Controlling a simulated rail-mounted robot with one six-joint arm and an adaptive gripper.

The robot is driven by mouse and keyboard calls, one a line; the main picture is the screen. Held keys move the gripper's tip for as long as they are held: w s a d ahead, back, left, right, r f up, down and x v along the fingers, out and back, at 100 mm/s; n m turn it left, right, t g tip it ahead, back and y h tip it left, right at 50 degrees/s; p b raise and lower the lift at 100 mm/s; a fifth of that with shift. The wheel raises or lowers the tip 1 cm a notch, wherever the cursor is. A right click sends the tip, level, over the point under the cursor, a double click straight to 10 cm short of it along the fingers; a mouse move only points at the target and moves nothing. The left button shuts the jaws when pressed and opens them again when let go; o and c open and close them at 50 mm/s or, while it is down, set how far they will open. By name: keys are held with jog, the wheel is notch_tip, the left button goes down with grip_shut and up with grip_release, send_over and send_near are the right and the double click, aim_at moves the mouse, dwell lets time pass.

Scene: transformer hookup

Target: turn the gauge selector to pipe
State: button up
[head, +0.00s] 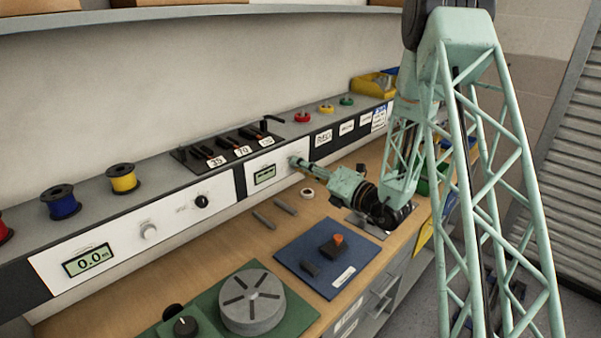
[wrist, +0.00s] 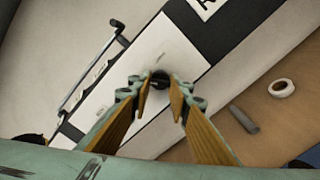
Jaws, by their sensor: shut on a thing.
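My gripper (head: 294,161) reaches to the white front panel of the long bench console, just right of a small green display (head: 264,174). In the wrist view its two fingers (wrist: 160,88) are closed around a small dark round knob (wrist: 160,76) on the white panel, which I take for the gauge selector. In the head view the knob is hidden by my gripper. The knob's pointer and any setting marks beside it are too small or covered to read.
Another display (head: 88,260), a white knob (head: 149,231) and a black knob (head: 202,201) are on the left panel. Black switches (head: 228,143) stand above. A white ring (head: 307,193), grey rods, a blue mat (head: 296,250) and a green-based turntable (head: 252,301) are on the bench.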

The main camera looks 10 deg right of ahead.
jog(key=shift+n+b, duration=0.55)
jog(key=shift+n, duration=0.35)
jog(key=o, duration=0.9)
jog(key=shift+c, duration=0.2)
jog(key=shift+s, duration=0.1)
jog(key=v, duration=1.1)
jog(key=shift+s+d, duration=0.25)
jog(key=shift+s, duration=0.1)
jog(key=shift+a, duration=0.1)
